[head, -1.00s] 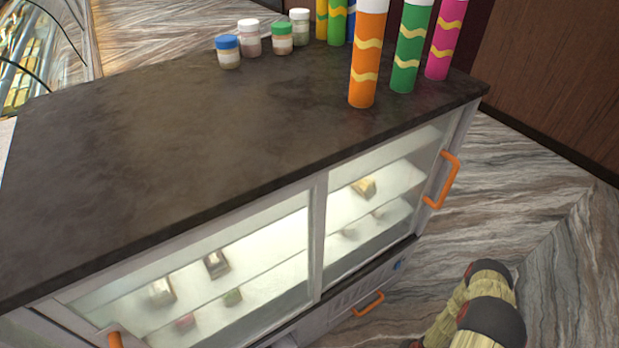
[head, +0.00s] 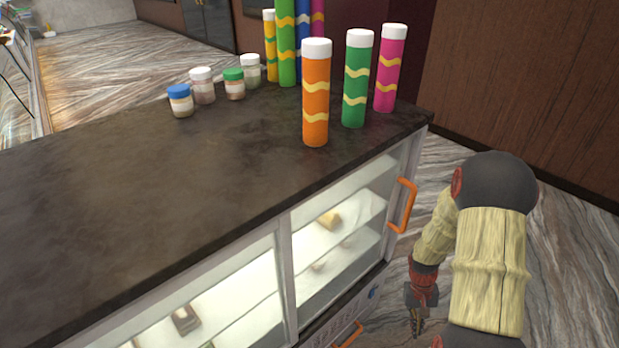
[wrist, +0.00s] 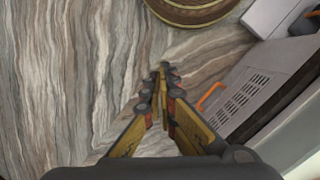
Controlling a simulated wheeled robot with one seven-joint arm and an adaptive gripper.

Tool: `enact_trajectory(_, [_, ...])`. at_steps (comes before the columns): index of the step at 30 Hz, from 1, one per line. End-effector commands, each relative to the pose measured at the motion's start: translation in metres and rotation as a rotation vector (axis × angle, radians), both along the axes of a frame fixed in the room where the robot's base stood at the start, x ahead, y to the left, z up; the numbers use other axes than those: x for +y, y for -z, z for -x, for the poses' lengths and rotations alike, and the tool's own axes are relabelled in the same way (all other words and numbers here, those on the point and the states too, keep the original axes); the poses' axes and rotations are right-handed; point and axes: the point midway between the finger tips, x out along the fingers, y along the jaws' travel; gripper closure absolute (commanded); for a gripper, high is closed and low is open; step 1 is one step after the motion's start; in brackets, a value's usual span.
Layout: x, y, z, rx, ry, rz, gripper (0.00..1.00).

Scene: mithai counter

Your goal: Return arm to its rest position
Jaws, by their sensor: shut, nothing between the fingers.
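My arm (head: 488,265) stands at the right of the head view, beside the counter's right end. It is bent, with its lower part hanging down. My gripper (head: 416,325) points down over the floor near the counter's front. In the wrist view my gripper (wrist: 162,75) is shut, its fingertips together with nothing between them. Below it is bare floor. It is apart from the counter.
The dark counter (head: 110,200) has a glass-fronted cabinet with an orange handle (head: 403,206) close to my arm. Tall tubes, such as the orange one (head: 315,95), and small jars (head: 180,100) stand on top. A round base (wrist: 190,8) and vented panel (wrist: 250,100) show in the wrist view.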

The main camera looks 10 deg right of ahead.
Motion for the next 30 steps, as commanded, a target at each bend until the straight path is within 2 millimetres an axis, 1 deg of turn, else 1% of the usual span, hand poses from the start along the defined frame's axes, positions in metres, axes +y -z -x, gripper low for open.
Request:
enact_trajectory(1, [0.008,-0.027,-0.002,-0.010,-0.012,0.002,1.00])
enact_trajectory(3, [0.020,-0.058,0.000,-0.017,-0.025,-0.002,1.00])
enact_trajectory(9, [0.058,-0.139,0.010,-0.057,-0.064,-0.014,1.00])
enact_trajectory(11, [0.070,-0.160,0.014,-0.074,-0.075,-0.019,1.00])
enact_trajectory(12, [0.078,-0.174,0.018,-0.087,-0.082,-0.021,1.00])
enact_trajectory(15, [0.098,-0.207,0.026,-0.126,-0.101,-0.027,1.00])
enact_trajectory(21, [0.135,-0.266,0.046,-0.225,-0.136,-0.034,1.00])
enact_trajectory(27, [0.168,-0.316,0.063,-0.365,-0.177,-0.034,1.00])
enact_trajectory(30, [0.181,-0.340,0.068,-0.451,-0.207,-0.026,1.00])
